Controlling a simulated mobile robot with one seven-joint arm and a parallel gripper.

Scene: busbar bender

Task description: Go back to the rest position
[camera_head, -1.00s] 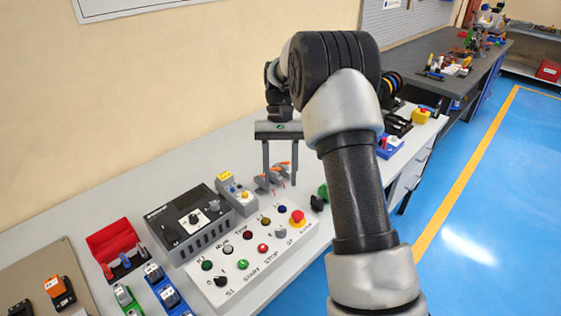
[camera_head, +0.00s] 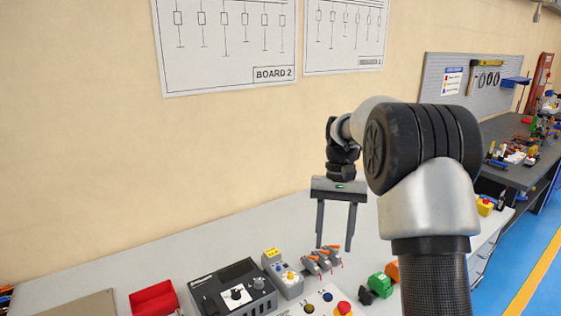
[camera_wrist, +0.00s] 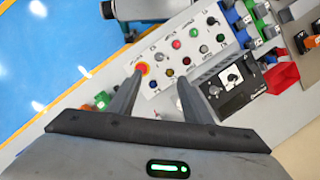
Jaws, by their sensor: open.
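My gripper (camera_head: 334,248) hangs from my bent arm above the pale workbench (camera_head: 388,262) in the head view. Its two fingers are apart, with nothing between them. In the wrist view, my gripper (camera_wrist: 158,85) also shows open and empty. Beyond its fingers is the white control panel (camera_wrist: 185,45), with coloured buttons and a red stop knob on yellow (camera_wrist: 143,69). In the head view only the back part of the panel (camera_head: 318,300) shows at the bottom edge.
A black device (camera_head: 232,288), a grey module (camera_head: 286,279), orange-levered connectors (camera_head: 322,259), a red bin (camera_head: 153,299) and green and orange blocks (camera_head: 381,284) stand on the bench. A wall with diagrams (camera_head: 225,45) rises behind. A second dark bench (camera_head: 525,165) is at right.

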